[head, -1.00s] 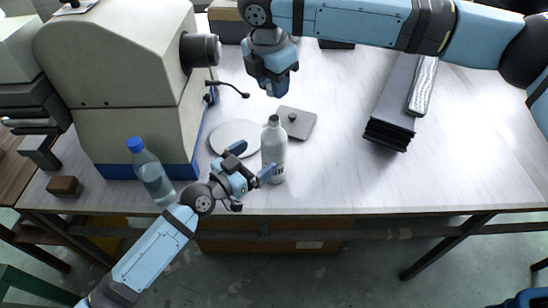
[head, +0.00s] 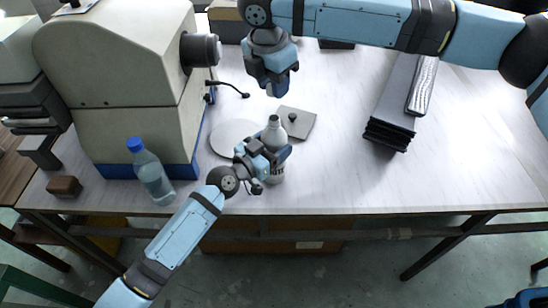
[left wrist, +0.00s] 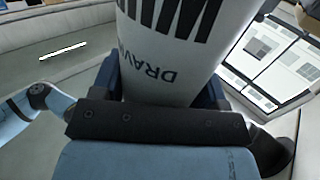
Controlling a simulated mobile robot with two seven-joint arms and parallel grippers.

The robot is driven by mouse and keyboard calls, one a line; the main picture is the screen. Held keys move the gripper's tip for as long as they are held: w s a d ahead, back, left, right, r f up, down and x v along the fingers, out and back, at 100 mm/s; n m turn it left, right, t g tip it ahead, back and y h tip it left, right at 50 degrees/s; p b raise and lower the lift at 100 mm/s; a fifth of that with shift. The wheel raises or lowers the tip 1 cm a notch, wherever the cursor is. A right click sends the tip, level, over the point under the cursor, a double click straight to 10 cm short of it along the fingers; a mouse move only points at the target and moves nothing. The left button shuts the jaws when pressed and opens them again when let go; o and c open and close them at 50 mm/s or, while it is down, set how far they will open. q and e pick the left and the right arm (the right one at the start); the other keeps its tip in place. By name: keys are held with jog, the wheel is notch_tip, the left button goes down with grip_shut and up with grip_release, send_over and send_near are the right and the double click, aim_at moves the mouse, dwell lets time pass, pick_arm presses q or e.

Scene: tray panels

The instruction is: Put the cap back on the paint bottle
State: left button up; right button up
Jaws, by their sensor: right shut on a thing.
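The white paint bottle (head: 274,135) stands upright and uncapped near the table's front edge. It fills the upper middle of the left wrist view (left wrist: 165,70), with dark lettering on its side. My left gripper (head: 273,158) is around the bottle's body, one finger on either side. Its fingers look spread, and whether they touch the bottle is hard to tell. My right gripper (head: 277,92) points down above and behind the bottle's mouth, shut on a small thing. Its fingers hide that thing, and no loose cap shows on the table.
A round pale disc (head: 226,138) and a grey plate with a dark knob (head: 306,129) lie behind the bottle. A blue-capped water bottle (head: 152,175) stands left, by a large beige machine (head: 125,60). A dark stack (head: 392,115) lies right. The front right table is clear.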

pick_arm(q)
jog(key=c, duration=0.5)
jog(key=shift+c, duration=0.2)
pick_arm(e)
jog(key=shift+f, duration=2.5)
jog(key=shift+f, duration=0.1)
jog(key=shift+f, duration=0.8)
jog(key=shift+f, duration=0.55)
